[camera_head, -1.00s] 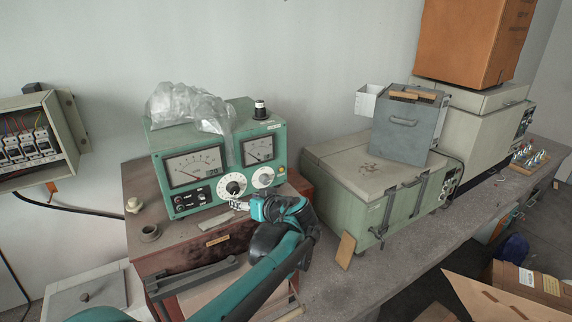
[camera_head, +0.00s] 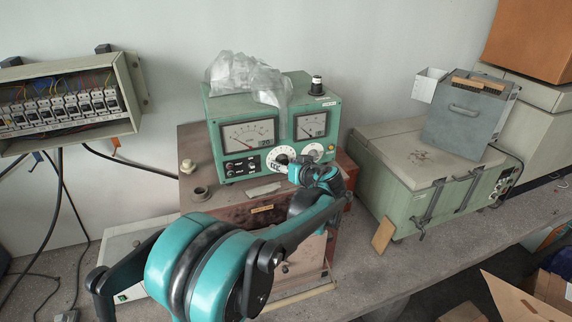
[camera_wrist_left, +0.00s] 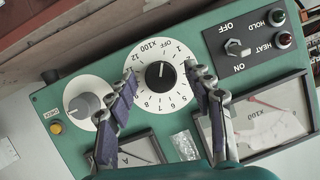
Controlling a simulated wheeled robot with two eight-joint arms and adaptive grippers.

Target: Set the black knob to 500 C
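The black knob (camera_wrist_left: 160,77) sits in the middle of a white numbered dial (camera_wrist_left: 150,50) on the green instrument (camera_head: 240,108). In the wrist view its white pointer line is towards the top, near the OFF and x100 lettering. My left gripper (camera_wrist_left: 162,75) is open, with one finger on each side of the knob and visible gaps between; whether it is at the knob's depth I cannot tell. In the head view the left gripper (camera_head: 288,168) is in front of the dial's lower right part and hides some of it. My right gripper is in neither view.
A second white dial with a grey knob (camera_wrist_left: 88,104) is close beside the fingers. Toggle switch (camera_wrist_left: 236,47) and two meters are also on the panel. A plastic bag (camera_head: 250,78) and a black-capped part (camera_head: 317,86) lie on top. A green case (camera_head: 430,165) stands to the right.

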